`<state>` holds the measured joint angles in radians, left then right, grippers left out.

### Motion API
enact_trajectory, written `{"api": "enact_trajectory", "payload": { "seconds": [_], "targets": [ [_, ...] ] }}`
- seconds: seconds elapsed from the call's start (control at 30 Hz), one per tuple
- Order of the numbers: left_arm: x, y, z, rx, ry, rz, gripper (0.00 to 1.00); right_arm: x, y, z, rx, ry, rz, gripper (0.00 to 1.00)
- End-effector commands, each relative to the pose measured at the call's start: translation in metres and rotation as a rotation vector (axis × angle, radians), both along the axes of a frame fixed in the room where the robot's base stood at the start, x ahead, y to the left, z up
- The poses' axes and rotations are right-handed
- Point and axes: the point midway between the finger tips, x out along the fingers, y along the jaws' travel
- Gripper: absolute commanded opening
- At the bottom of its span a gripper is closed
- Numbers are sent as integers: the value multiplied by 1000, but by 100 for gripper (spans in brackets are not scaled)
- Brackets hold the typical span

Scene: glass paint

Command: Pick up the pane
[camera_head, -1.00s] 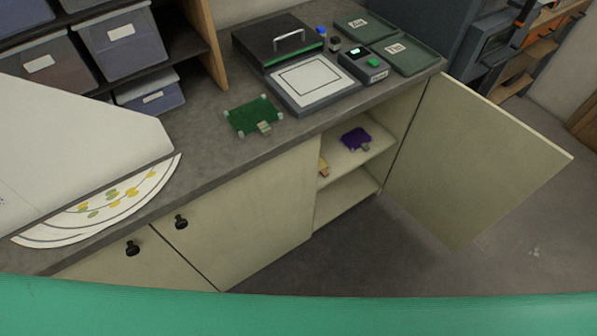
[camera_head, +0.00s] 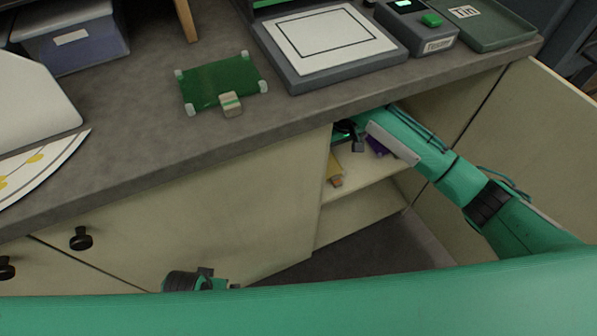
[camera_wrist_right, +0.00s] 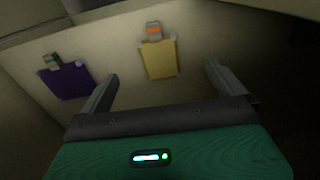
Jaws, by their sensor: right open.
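Three coloured panes with clip-like tabs show. The green pane (camera_head: 212,83) lies on the counter. The yellow pane (camera_head: 333,168) and the purple pane (camera_head: 378,146) are on the upper shelf inside the open cabinet, partly hidden by my right arm in the head view. My right gripper (camera_wrist_right: 162,86) is open and empty inside the cabinet. In the wrist view the yellow pane (camera_wrist_right: 159,61) lies ahead between the fingers, with its tab at the far end. The purple pane (camera_wrist_right: 69,81) is left of the fingers. My left gripper's fingers do not show.
The counter edge lies above the cabinet opening, and the open door (camera_head: 533,150) stands to the right. A grey plate with a white framed sheet (camera_head: 335,37), a small device (camera_head: 415,28) and a green tray (camera_head: 480,21) are on the counter.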

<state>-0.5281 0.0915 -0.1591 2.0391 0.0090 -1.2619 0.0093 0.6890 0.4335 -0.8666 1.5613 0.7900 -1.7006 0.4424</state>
Motion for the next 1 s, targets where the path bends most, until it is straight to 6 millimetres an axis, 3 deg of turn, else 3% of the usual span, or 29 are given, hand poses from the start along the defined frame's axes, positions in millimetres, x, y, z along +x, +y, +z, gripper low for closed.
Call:
{"api": "enact_trajectory", "payload": {
  "seconds": [0.17, 0.5, 0.77, 1.0],
  "targets": [
    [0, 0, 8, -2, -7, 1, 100, -4, -1, 3, -28, 13, 19, 100],
    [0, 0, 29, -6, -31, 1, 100, -5, -2, -59, -29, 16, 19, 100],
    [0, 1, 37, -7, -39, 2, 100, -4, -2, -80, -28, 15, 19, 100],
    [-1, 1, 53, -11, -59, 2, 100, -3, -7, -115, -29, 15, 19, 100]
  ]
}}
